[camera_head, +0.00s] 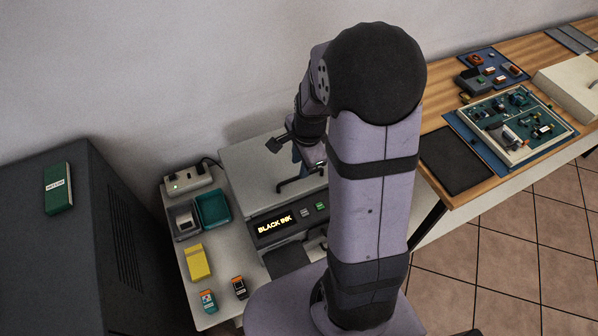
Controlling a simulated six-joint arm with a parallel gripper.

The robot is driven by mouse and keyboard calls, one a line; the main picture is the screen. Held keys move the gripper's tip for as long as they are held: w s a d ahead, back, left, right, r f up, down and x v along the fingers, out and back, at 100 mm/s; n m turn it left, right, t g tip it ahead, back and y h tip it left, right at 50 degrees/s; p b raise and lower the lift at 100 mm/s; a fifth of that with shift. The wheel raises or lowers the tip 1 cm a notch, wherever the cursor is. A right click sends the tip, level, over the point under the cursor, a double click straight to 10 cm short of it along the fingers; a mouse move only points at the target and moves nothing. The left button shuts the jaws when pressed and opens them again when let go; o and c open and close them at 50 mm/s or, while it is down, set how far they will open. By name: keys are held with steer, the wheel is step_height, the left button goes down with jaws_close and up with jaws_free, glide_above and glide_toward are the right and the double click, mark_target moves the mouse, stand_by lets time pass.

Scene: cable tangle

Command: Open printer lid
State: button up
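The printer (240,167) stands on the low grey table, behind and left of my arm. Its light grey lid (248,178) lies flat and looks closed. A dark bar handle (287,185) sits on the lid near its front edge. The front panel (274,224) has a lit display reading "BLACK INK" and small buttons. My gripper (309,160) is over the lid, close to the handle. My arm hides the printer's right side, and I cannot tell whether the fingers touch the handle or how wide they are.
Left of the printer are a power strip (187,180), a teal tray (213,209), a yellow block (197,262) and two small cartridges (208,301). A dark cabinet (75,245) stands far left. A wooden bench (448,69) with electronic boards is at right.

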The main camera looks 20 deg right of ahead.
steer(key=shift+w+f+p, duration=0.1)
steer(key=shift+w+f, duration=0.1)
steer(key=shift+f, duration=0.85)
steer(key=shift+w+f+p, duration=0.1)
steer(key=shift+w+f, duration=0.15)
steer(key=shift+f, duration=0.75)
steer(key=shift+w+f+p, duration=0.1)
steer(key=shift+w+f, duration=0.1)
steer(key=shift+f, duration=0.85)
jaws_close()
